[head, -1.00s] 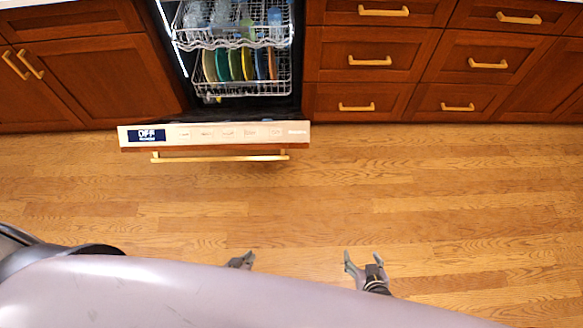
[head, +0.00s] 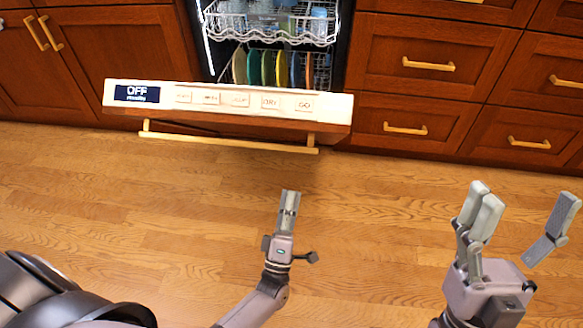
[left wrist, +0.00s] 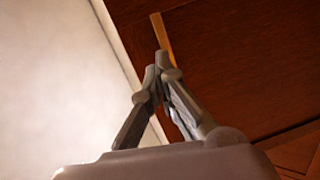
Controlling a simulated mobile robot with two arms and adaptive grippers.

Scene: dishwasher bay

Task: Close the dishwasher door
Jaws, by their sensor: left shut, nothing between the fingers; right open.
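The dishwasher door (head: 330,112) is partly open, tilted outward, with its top edge and control panel facing up and an "OFF" display (head: 137,94) at the left end. Its brass handle (head: 225,143) runs along the front. My left gripper (head: 290,196) is shut and empty, in front of and below the right part of the handle, apart from it in the head view. In the left wrist view its fingertips (left wrist: 161,62) meet in front of dark wood panelling. My right gripper (head: 528,200) is open and empty, to the right of the door, over the floor.
Behind the door, the upper rack (head: 270,28) holds glasses and the lower rack holds several coloured plates (head: 267,67). Wooden drawers (head: 440,65) with brass handles stand right of the dishwasher, a cabinet (head: 110,50) left. The wood floor (head: 180,210) in front is clear.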

